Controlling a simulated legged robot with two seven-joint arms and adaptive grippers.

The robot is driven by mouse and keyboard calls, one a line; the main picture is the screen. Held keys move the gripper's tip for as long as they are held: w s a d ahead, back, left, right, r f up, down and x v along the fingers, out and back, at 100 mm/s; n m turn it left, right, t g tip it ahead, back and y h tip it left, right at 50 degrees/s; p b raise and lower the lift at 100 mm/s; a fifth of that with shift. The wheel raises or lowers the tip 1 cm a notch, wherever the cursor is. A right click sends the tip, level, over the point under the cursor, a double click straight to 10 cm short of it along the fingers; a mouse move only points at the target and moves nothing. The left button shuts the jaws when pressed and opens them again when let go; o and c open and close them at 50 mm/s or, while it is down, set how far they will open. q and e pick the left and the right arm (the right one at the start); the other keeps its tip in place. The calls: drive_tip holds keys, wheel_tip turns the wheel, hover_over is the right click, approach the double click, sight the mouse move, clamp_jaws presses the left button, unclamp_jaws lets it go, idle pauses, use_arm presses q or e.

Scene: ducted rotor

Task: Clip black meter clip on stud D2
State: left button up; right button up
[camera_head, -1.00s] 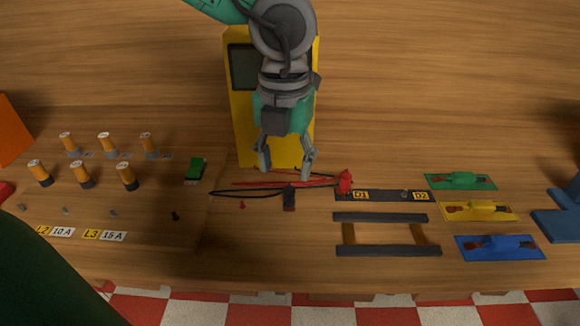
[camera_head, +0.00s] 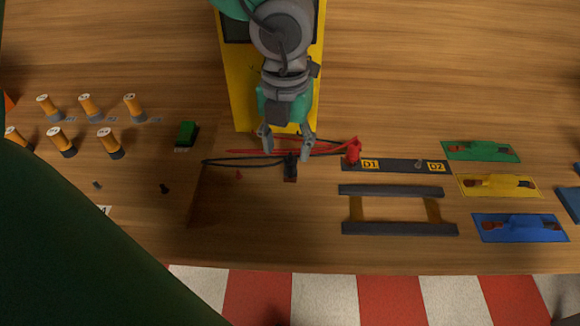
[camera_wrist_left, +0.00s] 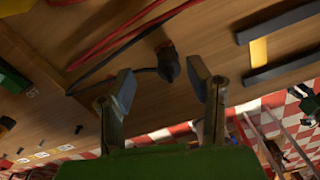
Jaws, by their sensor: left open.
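The black meter clip (camera_head: 290,168) lies on the table at the end of a black lead, just below my left gripper (camera_head: 287,146) in the head view. The left gripper is open and empty. In the left wrist view the clip (camera_wrist_left: 168,64) shows just beyond and between the open fingertips (camera_wrist_left: 161,84), and I see no contact. Stud D2 (camera_head: 418,163) stands bare on a dark strip (camera_head: 396,166), beside its yellow D2 label, to the right of the clip. The red clip (camera_head: 353,151) is at the D1 end of that strip. My right gripper is not in view.
The yellow meter (camera_head: 233,85) lies behind my left gripper. Red and black leads (camera_head: 240,161) run around the clip. A dark frame (camera_head: 395,228) lies in front of the strip. Green, yellow and blue plates (camera_head: 515,227) are at right. Several orange cylinders (camera_head: 90,107) stand at left.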

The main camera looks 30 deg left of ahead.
sight(289, 158)
use_arm(q)
drive_tip(key=f, duration=0.3)
drive_tip(key=shift+s+a+f+b, duration=0.1)
drive_tip(key=shift+a+b, duration=0.2)
drive_tip(key=shift+b, duration=0.1)
drive_tip(key=shift+d+f, duration=0.7)
drive_tip(key=shift+d, duration=0.35)
drive_tip(key=shift+d+r, duration=0.15)
drive_tip(key=shift+d, duration=0.2)
drive_tip(key=shift+a, duration=0.15)
drive_tip(key=c, duration=0.6)
drive_tip(key=shift+a, duration=0.35)
clamp_jaws()
drive_tip(key=shift+a+f, duration=0.2)
drive_tip(key=shift+a, duration=0.3)
drive_tip(key=shift+d+r, duration=0.1)
drive_tip(key=shift+d, duration=0.05)
wheel_tip(289, 158, up, 9)
drive_tip(key=shift+d+f+p, duration=0.1)
drive_tip(key=shift+p, duration=0.9)
drive_tip(key=shift+r, duration=0.5)
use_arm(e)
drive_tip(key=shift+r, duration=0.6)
use_arm(q)
drive_tip(key=shift+d+r, duration=0.1)
drive_tip(key=shift+d, duration=0.1)
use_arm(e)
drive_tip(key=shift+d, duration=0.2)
